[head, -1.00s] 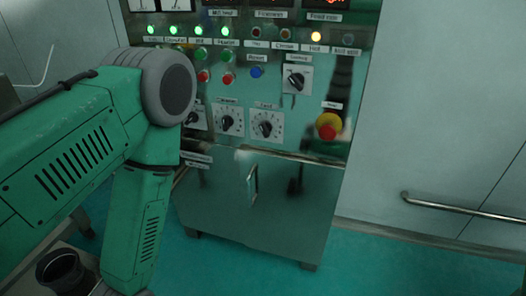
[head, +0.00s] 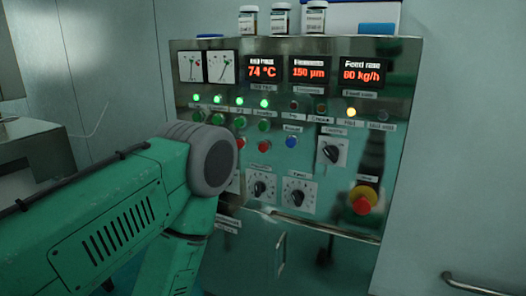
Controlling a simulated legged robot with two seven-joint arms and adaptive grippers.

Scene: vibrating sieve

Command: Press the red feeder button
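The control panel (head: 340,228) stands ahead in the head view. It carries a row of green buttons with red buttons below them. The rightmost red button (head: 264,146) sits under the rightmost green button (head: 264,125), in the column whose label seems to read Feeder. Another red button (head: 240,143) is just left of it, beside my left arm's elbow. The elbow covers the panel further left, where any other red buttons are hidden. Neither of my grippers is in view.
A red mushroom button (head: 361,204) on a yellow base is at the lower right of the panel. A blue button (head: 291,141) and dials (head: 299,196) are near the red buttons. Bottles (head: 280,18) stand on top. A wall rail (head: 475,287) is at lower right.

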